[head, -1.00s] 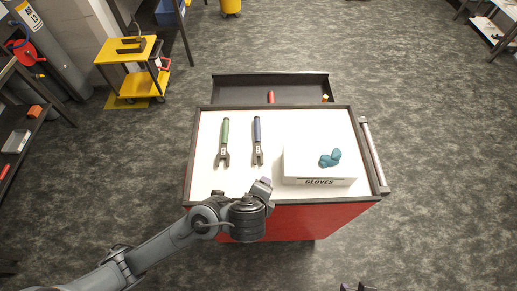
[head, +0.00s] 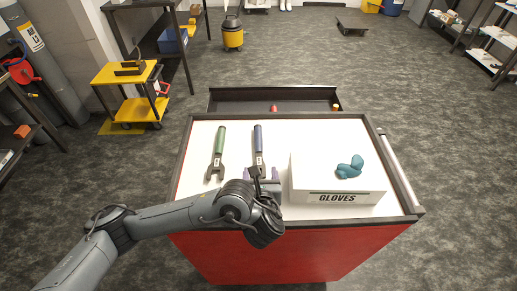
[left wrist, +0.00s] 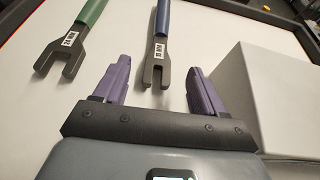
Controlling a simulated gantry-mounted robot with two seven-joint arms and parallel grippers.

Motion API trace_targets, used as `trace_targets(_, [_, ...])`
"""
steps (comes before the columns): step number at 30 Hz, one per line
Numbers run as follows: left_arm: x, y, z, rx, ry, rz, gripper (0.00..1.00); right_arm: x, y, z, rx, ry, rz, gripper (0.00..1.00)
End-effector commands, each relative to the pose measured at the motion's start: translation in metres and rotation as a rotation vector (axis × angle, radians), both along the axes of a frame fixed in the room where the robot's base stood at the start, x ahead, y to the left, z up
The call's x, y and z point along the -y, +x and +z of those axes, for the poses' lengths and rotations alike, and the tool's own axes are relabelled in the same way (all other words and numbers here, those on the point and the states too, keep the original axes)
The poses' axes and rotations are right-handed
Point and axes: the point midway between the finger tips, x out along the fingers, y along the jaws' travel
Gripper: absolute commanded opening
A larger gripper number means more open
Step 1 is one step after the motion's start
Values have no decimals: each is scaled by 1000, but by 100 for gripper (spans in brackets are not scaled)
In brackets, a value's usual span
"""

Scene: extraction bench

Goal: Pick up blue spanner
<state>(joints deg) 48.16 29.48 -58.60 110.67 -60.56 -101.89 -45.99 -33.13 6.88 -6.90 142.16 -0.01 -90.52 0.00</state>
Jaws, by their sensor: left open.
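The blue spanner (head: 259,146) lies on the white top of the red cart, its blue handle pointing away and its grey forked end toward me. In the left wrist view, its forked end (left wrist: 156,62) lies between and just ahead of my open, empty left gripper's (left wrist: 160,76) purple fingers. In the head view, my left gripper (head: 262,182) is over the near part of the cart top and hides part of the spanner's fork. A green spanner (head: 219,147) lies parallel to its left. My right gripper is not in view.
A white gloves box (head: 338,186) stands right of the spanner, close to my left gripper, with teal gloves (head: 350,167) on top. An open drawer (head: 300,98) is at the cart's far side. A yellow trolley (head: 125,75) stands further left.

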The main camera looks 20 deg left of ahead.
Motion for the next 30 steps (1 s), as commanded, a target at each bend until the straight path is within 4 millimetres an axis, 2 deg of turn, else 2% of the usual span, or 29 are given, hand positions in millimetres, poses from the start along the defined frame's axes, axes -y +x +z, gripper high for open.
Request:
trace_targets(1, [-3,5,-4,1,2,1,70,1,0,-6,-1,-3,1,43])
trace_targets(8, [-7,15,-8,1,-1,2,70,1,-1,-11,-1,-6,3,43])
trace_targets(18, [-21,47,-29,2,-1,2,70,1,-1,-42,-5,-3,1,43])
trace_targets(23, [-24,55,-30,0,-2,1,70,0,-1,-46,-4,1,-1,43])
trace_targets(30, [-24,56,-29,-2,-4,1,70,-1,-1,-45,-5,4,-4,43])
